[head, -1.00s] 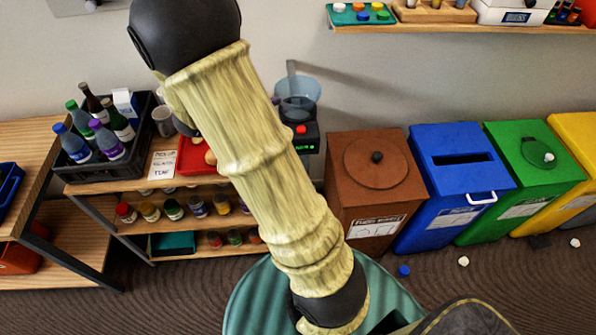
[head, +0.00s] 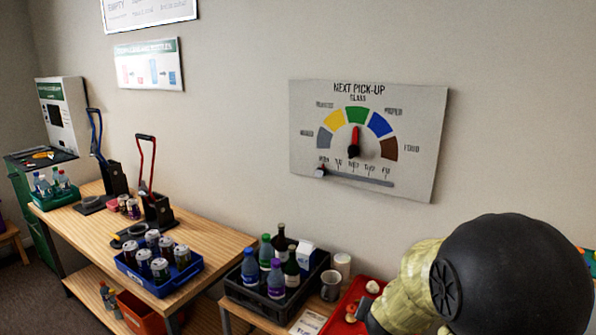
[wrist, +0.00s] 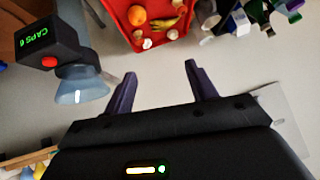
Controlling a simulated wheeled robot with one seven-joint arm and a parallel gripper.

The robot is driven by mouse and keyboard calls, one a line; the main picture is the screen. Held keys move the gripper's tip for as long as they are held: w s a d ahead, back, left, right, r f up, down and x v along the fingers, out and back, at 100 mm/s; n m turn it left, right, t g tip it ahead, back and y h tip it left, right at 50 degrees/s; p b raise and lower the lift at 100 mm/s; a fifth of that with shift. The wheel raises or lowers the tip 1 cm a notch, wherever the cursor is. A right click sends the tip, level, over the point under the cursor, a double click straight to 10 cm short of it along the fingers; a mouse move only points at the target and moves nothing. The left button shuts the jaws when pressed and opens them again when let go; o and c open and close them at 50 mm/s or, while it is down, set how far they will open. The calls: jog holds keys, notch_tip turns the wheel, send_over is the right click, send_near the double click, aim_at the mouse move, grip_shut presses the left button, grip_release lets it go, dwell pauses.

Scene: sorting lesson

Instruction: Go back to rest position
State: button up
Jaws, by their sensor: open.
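My gripper (wrist: 162,92) shows in the wrist view with its two dark fingers spread apart and nothing between them. Ahead of the fingertips, apart from them, is a red tray (wrist: 186,40) with an orange, a banana and pale pieces in it. In the head view my arm, in a yellowish sleeve with a black joint, fills the lower right, and the gripper itself is out of that view.
A black crate of bottles (head: 251,299) stands beside the red tray (head: 345,308). A blue tray of cans (head: 145,283) and two lever presses stand on the wooden table (head: 215,241). A dial board (head: 420,160) hangs on the wall. A black "CAPS" box (wrist: 45,48) with a clear funnel (wrist: 80,90) is near my gripper's left.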

jog(key=s+a+f+n+g+y, duration=0.1)
jog(key=s+a+n+g, duration=0.1)
jog(key=s, duration=0.6)
jog(key=s+a+f+n+g+y, duration=0.1)
jog(key=s+n+g, duration=0.3)
jog(key=s, duration=0.4)
jog(key=shift+s+a+f+y, duration=0.25)
jog(key=shift+a+f+y, duration=0.05)
jog(key=shift+a+f, duration=0.1)
jog(key=c, duration=0.3)
jog(key=shift+w, duration=0.1)
jog(key=shift+c, duration=0.7)
